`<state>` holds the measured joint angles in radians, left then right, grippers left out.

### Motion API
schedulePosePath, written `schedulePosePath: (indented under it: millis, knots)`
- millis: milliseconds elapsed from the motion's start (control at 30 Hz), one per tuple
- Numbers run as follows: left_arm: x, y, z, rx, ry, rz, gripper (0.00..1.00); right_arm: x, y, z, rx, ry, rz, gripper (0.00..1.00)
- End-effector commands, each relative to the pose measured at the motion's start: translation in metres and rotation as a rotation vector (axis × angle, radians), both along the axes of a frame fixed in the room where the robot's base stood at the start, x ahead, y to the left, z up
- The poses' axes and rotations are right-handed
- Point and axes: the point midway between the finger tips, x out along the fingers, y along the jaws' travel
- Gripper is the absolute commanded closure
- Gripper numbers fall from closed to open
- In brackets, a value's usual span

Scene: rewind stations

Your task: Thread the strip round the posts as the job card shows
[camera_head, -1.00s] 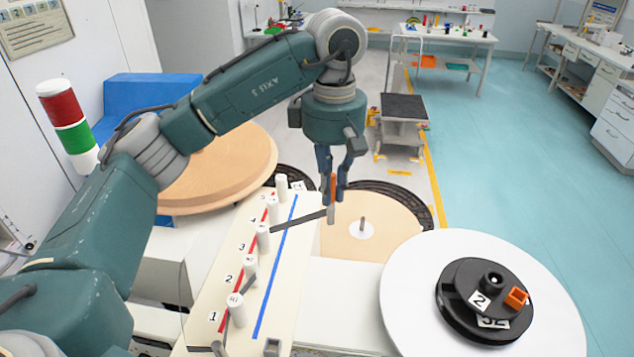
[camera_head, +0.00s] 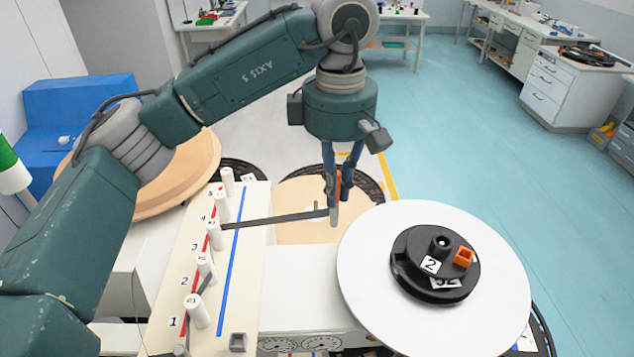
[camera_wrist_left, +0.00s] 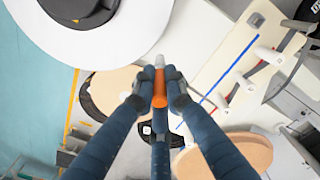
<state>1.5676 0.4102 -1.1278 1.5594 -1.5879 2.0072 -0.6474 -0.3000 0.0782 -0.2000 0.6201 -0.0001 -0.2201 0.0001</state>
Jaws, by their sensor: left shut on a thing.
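A row of white posts stands on a cream board (camera_head: 245,262) in the head view, numbered 1 (camera_head: 197,312) nearest to 5 (camera_head: 228,182) farthest. My left gripper (camera_head: 337,188) is shut on an orange-banded holder (camera_wrist_left: 159,90) with a pale grey tip, right of the board and above it. The dark grey strip (camera_head: 275,219) runs taut from this holder leftward to post 3 (camera_head: 215,236). A short strip piece shows between posts 1 and 2 (camera_head: 206,268). How it passes behind the posts is partly hidden. My right gripper is not in view.
A large white disc (camera_head: 365,290) with a black hub (camera_head: 410,270) and an orange block (camera_head: 465,257) lies right of the board. A wooden disc (camera_head: 190,180) is behind left. Red and blue lines (camera_head: 235,245) flank the posts. Open floor lies beyond.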

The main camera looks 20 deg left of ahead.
Motion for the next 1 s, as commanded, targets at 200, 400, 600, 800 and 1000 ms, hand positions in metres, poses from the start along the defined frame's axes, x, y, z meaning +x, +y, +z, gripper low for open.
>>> schedulePosePath:
  millis: [200, 400, 600, 800, 1000]
  knots:
    - [0.002, -0.027, 0.000, 0.002, 0.000, 0.000, 1.00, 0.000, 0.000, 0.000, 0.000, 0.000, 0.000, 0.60]
    - [0.004, -0.051, 0.000, 0.000, -0.001, -0.001, 1.00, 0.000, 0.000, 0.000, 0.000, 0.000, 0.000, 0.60]
    - [0.005, -0.075, 0.000, 0.001, -0.001, 0.000, 1.00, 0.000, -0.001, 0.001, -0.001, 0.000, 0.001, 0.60]
    - [0.007, -0.099, 0.000, 0.000, 0.000, 0.001, 1.00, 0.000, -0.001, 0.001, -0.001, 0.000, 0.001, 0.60]
    - [0.008, -0.123, 0.000, 0.001, 0.000, 0.000, 1.00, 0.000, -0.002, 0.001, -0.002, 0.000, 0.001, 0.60]
